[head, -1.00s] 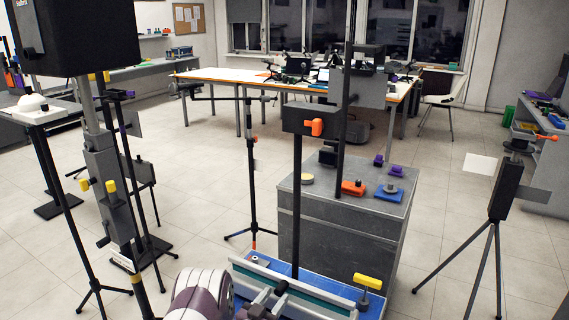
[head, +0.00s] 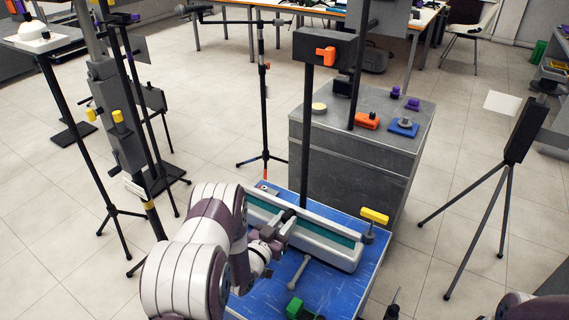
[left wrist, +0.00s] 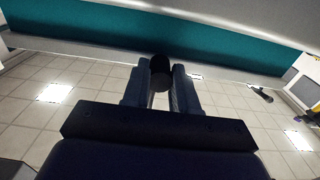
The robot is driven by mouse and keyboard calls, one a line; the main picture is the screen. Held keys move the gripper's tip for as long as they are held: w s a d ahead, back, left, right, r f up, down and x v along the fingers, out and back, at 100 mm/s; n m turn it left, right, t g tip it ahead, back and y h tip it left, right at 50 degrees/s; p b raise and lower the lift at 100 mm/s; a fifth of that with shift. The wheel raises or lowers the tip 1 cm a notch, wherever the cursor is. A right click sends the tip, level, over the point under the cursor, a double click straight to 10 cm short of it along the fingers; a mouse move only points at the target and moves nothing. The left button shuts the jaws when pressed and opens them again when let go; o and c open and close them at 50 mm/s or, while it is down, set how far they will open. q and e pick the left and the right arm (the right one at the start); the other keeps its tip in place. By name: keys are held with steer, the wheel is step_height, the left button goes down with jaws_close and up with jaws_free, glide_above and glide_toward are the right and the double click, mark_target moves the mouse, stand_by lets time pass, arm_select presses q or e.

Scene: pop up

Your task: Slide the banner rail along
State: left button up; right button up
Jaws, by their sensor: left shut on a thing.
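The banner rail (head: 318,240), a long grey bar with a teal strip, lies along a blue tabletop (head: 345,285). A yellow T-shaped handle (head: 374,216) stands by its right end. My left gripper (head: 283,231) is at the near side of the rail, left of its middle. In the left wrist view, my left gripper (left wrist: 160,82) is shut on a dark round knob (left wrist: 160,65) just in front of the rail (left wrist: 215,45). The knob's attachment to the rail is hidden. Part of my right arm shows at the bottom right; its gripper cannot be made out.
A black post (head: 306,140) with a box and orange knob (head: 326,56) rises behind the rail. A grey metal rod (head: 299,272) and a green piece (head: 296,307) lie in front. A grey cabinet (head: 350,160) stands behind, and a tripod (head: 500,170) at right.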

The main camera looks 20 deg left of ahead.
arm_select(q)
step_height(320, 180, up, 19)
steer(key=p, duration=1.4)
steer(key=shift+p, duration=0.3)
stand_by(0.3)
step_height(320, 180, up, 20)
steer(key=p, duration=1.5)
steer(key=o, duration=1.1)
steer(key=shift+s, duration=0.1)
steer(key=shift+c, duration=0.2)
steer(key=shift+s, duration=0.1)
steer(key=s+a+b, duration=0.1)
steer(key=s+b, duration=0.3)
steer(key=s, duration=0.8)
steer(key=shift+s+a, duration=0.25)
steer(key=shift+a, duration=0.15)
